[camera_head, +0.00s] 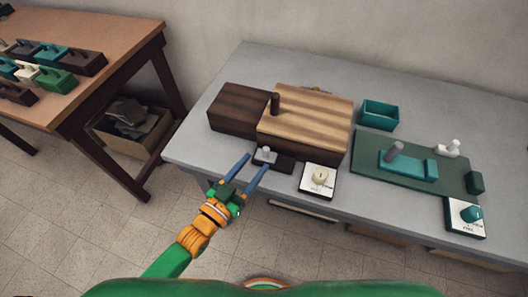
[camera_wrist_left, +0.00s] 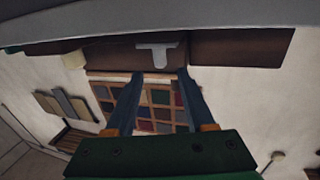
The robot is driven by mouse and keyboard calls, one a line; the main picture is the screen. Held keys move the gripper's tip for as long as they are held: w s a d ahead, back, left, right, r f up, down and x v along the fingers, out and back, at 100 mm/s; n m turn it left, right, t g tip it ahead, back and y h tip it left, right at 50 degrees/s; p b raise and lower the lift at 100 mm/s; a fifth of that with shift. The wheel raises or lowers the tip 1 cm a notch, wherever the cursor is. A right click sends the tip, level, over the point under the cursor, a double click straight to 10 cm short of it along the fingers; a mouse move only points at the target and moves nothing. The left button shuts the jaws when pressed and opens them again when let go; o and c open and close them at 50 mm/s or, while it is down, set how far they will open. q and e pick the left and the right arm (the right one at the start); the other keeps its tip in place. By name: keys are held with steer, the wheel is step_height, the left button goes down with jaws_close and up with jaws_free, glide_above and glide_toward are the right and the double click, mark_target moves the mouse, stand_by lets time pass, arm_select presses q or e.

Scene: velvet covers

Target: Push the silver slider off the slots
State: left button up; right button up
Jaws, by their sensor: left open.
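A small silver slider (camera_head: 266,152) with an upright knob sits on a low dark brown block (camera_head: 284,164) at the table's front edge. In the left wrist view the slider (camera_wrist_left: 155,50) looks like a pale T shape against the dark brown block (camera_wrist_left: 115,54). My left gripper (camera_head: 256,161) is open, with its two blue fingers spread at the left end of the block, close to the slider. The left wrist view shows the fingertips (camera_wrist_left: 160,74) on either side of the slider, with nothing held. I cannot tell whether they touch it. The slots are not clearly visible. My right gripper is not in view.
Behind the block stands a wooden box with a striped lid (camera_head: 308,108) and a dark section (camera_head: 236,108). A white card with a cream knob (camera_head: 318,180) is on the right. Further right are a teal tray (camera_head: 379,115) and a green board (camera_head: 372,160).

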mark_target(264, 152)
arm_select(q)
steer(key=x, duration=0.4)
steer(key=shift+w, duration=0.2)
steer(key=shift+s, duration=0.1)
jaws_close()
stand_by(1.1)
